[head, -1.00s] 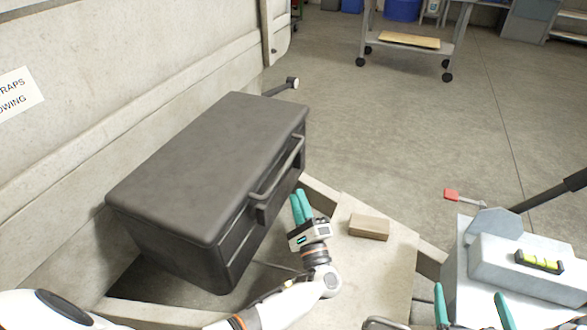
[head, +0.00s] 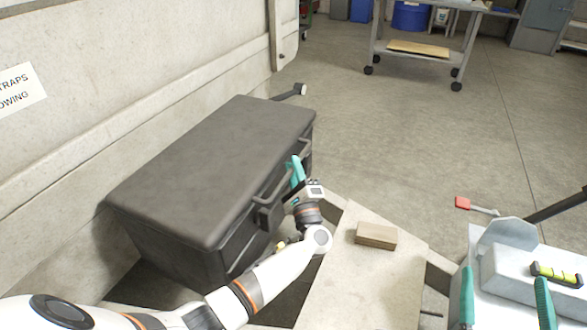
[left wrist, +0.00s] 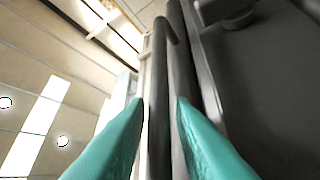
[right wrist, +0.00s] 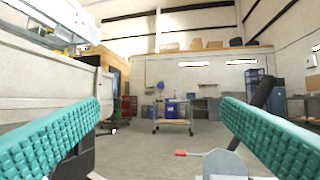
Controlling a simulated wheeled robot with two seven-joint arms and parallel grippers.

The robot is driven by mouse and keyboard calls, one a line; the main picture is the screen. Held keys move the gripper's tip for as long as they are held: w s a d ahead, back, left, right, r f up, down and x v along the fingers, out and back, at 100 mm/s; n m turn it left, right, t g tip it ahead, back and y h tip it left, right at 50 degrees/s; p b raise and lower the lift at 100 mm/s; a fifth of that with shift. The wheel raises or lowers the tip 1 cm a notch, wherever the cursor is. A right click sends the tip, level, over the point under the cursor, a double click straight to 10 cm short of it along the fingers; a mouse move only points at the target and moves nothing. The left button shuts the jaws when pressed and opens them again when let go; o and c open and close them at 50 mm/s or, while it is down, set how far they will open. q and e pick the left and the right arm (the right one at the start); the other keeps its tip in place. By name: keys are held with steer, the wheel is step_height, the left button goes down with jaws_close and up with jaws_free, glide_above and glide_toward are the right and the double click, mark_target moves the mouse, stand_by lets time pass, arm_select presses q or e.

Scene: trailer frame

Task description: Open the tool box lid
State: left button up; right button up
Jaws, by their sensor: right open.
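The tool box (head: 190,190) is a large dark grey case with its lid (head: 215,165) down. A bar handle (head: 275,185) runs along its front side. My left gripper (head: 296,170) is at the far part of this handle. In the left wrist view, its teal fingers (left wrist: 160,100) lie on either side of a long bar (left wrist: 157,70), with a narrow gap between them. Whether they press on it cannot be told. My right gripper (head: 505,300) is open and empty at the lower right, and its widely parted fingers show in the right wrist view (right wrist: 160,120).
A wooden block (head: 376,236) lies on the trailer deck (head: 345,285) right of the box. A pale metal box (head: 515,265) with a level (head: 556,274) stands at the right. The trailer wall (head: 130,95) is close behind the box. A cart (head: 420,48) stands far back on open floor.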

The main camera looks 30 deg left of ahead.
arm_select(q)
steer(key=shift+w+a+r, duration=0.15)
steer(key=shift+a, duration=0.05)
jaws_close()
